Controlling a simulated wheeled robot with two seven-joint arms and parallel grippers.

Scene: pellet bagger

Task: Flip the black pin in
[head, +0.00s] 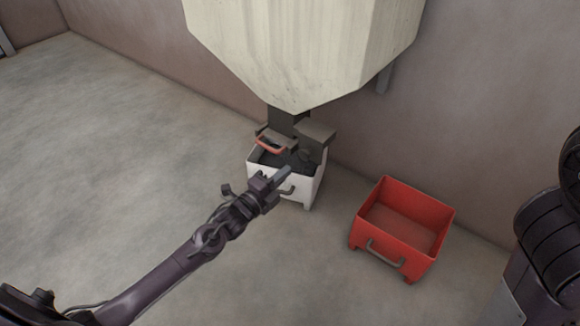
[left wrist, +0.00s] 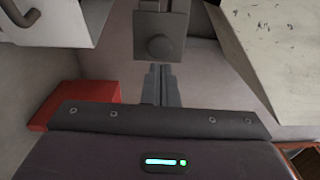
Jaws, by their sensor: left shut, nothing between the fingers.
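A dark round stud (left wrist: 160,47) shows on a grey plate just beyond my fingertips in the left wrist view. It may be the black pin, but I cannot tell for sure. I cannot make it out in the head view. My left gripper (head: 285,173) is shut and empty, its fingers over the front of the white bin. Its closed fingers (left wrist: 160,84) point at the plate with the stud, and I cannot tell whether they touch it. My right gripper is not in view.
A big pale hopper (head: 300,45) hangs above the white bin (head: 304,191), which holds dark material under the outlet. A red-orange handle (head: 270,146) sits at the outlet. An empty red bin (head: 412,255) stands to the right. The floor at left is clear.

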